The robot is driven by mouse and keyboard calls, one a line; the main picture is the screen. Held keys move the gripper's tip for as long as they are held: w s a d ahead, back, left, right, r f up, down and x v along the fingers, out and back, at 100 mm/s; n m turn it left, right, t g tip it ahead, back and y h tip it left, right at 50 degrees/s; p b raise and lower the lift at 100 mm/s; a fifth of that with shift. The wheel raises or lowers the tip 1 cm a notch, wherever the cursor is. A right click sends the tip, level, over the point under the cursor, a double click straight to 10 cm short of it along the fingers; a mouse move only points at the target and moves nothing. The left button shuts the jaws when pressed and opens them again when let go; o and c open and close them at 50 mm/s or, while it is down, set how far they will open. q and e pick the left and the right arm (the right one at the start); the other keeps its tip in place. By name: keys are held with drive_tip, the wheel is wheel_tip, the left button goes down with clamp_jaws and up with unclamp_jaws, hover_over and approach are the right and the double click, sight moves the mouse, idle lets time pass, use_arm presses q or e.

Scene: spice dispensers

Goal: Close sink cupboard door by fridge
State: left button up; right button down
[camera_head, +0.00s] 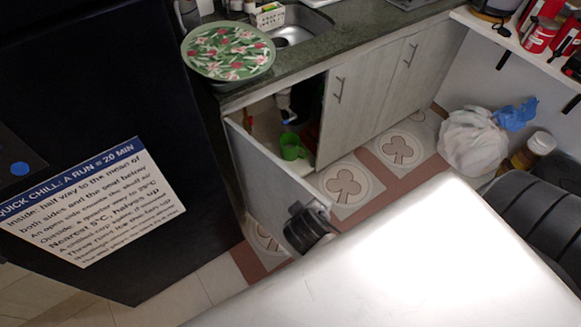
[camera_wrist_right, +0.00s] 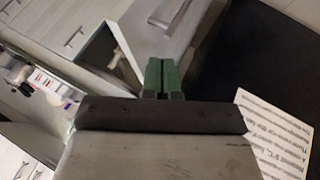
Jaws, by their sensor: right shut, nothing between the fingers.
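The sink cupboard door (camera_head: 262,168) by the fridge stands wide open, its outer face towards the black fridge (camera_head: 110,90). Inside the cupboard, a green cup (camera_head: 291,147) shows near the opening. My right gripper (camera_head: 302,220) shows as a dark shape at the door's free edge. In the right wrist view its green fingers (camera_wrist_right: 162,76) are together and empty, pointing at the pale door panel (camera_wrist_right: 155,40) with its handle (camera_wrist_right: 168,16). I cannot tell whether they touch the door. My left gripper is not in view.
A closed cupboard door (camera_head: 350,95) stands right of the opening. A green floral tray (camera_head: 228,50) overhangs the counter by the sink (camera_head: 298,25). A white bag (camera_head: 472,140) and a dark chair (camera_head: 550,215) are at right. Patterned floor tiles (camera_head: 345,185) are clear before the cupboards.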

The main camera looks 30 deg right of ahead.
wheel_tip(320, 180, up, 2)
approach(308, 201)
drive_tip(key=x, duration=0.5)
drive_tip(key=shift+w+f, duration=0.15)
drive_tip(key=shift+f, duration=0.05)
